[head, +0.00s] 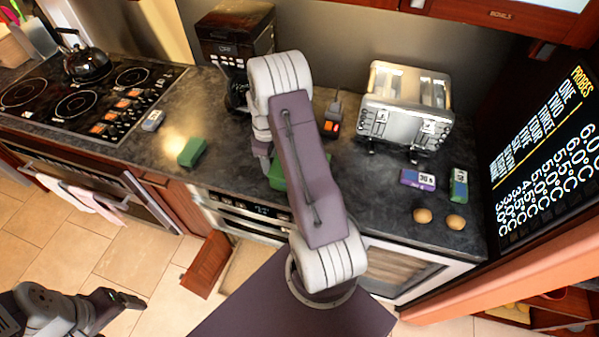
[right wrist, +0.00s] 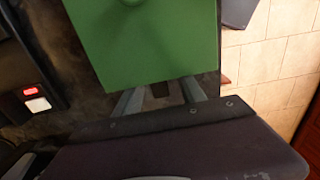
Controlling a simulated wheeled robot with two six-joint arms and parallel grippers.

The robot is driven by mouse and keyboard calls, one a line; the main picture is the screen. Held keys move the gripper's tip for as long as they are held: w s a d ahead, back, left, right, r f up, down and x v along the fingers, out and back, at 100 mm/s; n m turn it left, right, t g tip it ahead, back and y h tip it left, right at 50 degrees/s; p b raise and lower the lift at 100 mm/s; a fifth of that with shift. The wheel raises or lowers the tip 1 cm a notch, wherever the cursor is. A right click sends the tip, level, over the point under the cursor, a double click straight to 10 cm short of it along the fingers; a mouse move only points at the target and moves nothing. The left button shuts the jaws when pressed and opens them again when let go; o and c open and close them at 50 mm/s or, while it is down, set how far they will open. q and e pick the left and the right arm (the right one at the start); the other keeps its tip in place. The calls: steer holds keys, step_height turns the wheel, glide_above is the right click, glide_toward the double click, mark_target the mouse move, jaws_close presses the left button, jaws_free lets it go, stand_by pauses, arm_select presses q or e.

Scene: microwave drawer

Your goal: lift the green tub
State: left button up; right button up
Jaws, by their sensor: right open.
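The green tub (head: 277,174) stands on the dark counter, largely hidden behind my right arm in the head view. Its flat green top with a round raised part fills the upper middle of the right wrist view (right wrist: 150,45). My right gripper (right wrist: 160,92) is open, its two grey fingers pointing at the tub's near edge. The tub covers the fingertips, so contact cannot be told. In the head view my right arm hides most of that gripper. My left gripper (head: 112,298) is at the lower left, over the floor and away from the counter; its jaw opening is unclear.
A smaller green block (head: 191,152) lies left of the tub. A silver toaster (head: 405,108), a purple box (head: 417,179), a green-blue box (head: 459,185) and two brown eggs (head: 423,215) stand to the right. A coffee maker (head: 235,38) is behind; a stove (head: 85,95) is left.

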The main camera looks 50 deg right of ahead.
steer(key=shift+f, duration=0.2)
jaws_close()
steer(key=shift+r, duration=0.1)
steer(key=shift+w+d+r, duration=0.1)
steer(key=shift+r, duration=0.3)
steer(key=r, duration=0.1)
steer(key=r+b, duration=0.1)
steer(key=r, duration=0.1)
steer(key=shift+s+a+r, duration=0.2)
steer(key=s+a+r+p, duration=0.2)
steer(key=s+a+r, duration=0.4)
steer(key=s+r, duration=0.3)
step_height(320, 180, up, 3)
steer(key=shift+a+f+p, duration=0.15)
steer(key=shift+a+p, duration=0.15)
steer(key=shift+a, duration=0.1)
